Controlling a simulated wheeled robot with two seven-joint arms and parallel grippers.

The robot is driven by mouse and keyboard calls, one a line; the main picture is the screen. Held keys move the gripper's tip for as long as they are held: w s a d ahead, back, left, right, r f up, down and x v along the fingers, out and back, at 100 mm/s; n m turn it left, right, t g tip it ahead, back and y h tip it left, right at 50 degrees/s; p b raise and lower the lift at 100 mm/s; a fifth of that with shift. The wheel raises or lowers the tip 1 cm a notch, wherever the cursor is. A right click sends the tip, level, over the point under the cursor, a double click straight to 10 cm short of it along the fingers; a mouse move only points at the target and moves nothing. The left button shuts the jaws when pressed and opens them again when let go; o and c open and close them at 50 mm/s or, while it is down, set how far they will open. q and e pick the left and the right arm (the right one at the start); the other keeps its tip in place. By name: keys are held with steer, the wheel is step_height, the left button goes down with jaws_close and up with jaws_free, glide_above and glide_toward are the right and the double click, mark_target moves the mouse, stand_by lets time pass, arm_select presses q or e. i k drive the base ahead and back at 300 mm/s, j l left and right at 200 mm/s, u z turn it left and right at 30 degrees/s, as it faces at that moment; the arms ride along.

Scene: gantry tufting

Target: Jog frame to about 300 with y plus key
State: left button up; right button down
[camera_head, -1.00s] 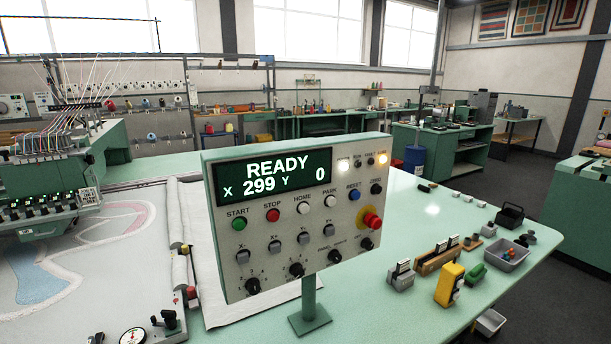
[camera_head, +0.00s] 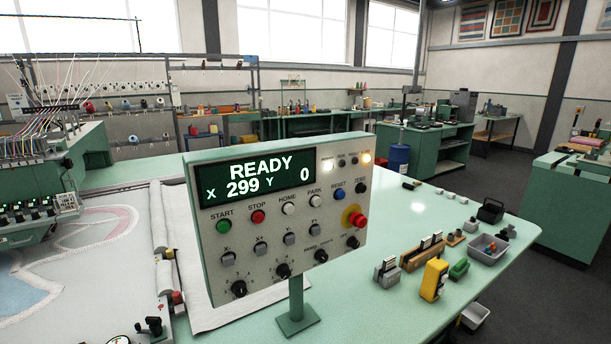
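The control panel (camera_head: 270,262) stands on a green post in the middle of the view. Its display (camera_head: 258,177) reads READY, X 299, Y 0. Below the display are the green START button (camera_head: 223,226), the red STOP button (camera_head: 258,216) and a row of grey jog keys. The rightmost jog key, the Y+ key (camera_head: 314,229), is at the right end of that row. The tufting frame (camera_head: 75,255) with white cloth lies at the left. Neither of my grippers is in view.
A red emergency stop knob (camera_head: 358,220) sits at the panel's right. On the green table (camera_head: 370,230) are a yellow device (camera_head: 433,279), a grey tray (camera_head: 488,248) and several small items. The tufting head (camera_head: 35,215) with threads stands at the left.

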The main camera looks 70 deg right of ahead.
mark_target(316, 230)
steer(key=z, duration=1.85)
steer(key=i+l, duration=0.1)
steer(key=l, duration=0.25)
steer(key=i+l, duration=0.1)
steer(key=l, duration=0.25)
